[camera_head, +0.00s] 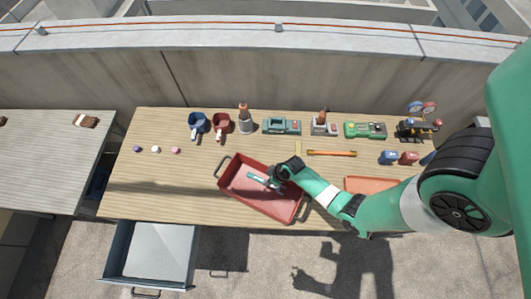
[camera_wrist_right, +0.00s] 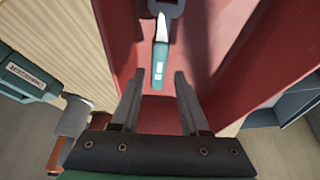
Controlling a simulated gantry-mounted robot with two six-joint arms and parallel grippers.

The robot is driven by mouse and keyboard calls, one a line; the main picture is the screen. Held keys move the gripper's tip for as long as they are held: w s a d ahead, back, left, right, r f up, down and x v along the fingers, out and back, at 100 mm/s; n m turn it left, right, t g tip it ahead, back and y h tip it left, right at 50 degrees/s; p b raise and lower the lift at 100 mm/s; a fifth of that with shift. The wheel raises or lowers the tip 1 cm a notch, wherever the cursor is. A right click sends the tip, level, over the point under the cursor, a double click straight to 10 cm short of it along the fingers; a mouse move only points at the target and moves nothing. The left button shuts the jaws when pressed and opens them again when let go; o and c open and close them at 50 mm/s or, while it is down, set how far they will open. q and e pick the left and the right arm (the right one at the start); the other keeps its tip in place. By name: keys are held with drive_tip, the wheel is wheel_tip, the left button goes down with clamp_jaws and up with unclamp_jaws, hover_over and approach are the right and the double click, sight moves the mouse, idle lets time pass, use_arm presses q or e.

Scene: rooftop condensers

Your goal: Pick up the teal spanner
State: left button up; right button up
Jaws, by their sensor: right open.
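The teal spanner (camera_head: 257,178) lies in the red tray (camera_head: 228,199) in the middle of the bench. In the right wrist view its teal handle (camera_wrist_right: 159,66) carries a small white label, and a pale metal part runs on toward a dark grey rounded piece at the top edge. My right gripper (camera_head: 275,182) is over the tray at the spanner. In the right wrist view its two fingers (camera_wrist_right: 159,80) are apart, with the handle's end in line between the tips and nothing visibly gripped. My left gripper is not in view.
Blue and red mugs (camera_head: 221,122), a teal device (camera_head: 281,126) and a green device (camera_head: 366,130) stand along the bench's back. An orange tray (camera_head: 370,185) is right of the red one. An open grey drawer (camera_head: 150,250) sits front left. The bench's left part is mostly clear.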

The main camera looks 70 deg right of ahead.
drive_tip(key=b+x, duration=0.2)
drive_tip(key=x, duration=0.2)
drive_tip(key=shift+s+f+b, duration=0.1)
drive_tip(key=shift+f+b, duration=0.2)
drive_tip(key=shift+b, duration=0.05)
drive_tip(key=shift+w+f, duration=0.2)
drive_tip(key=shift+f, duration=0.05)
drive_tip(key=shift+c, duration=0.3)
clamp_jaws()
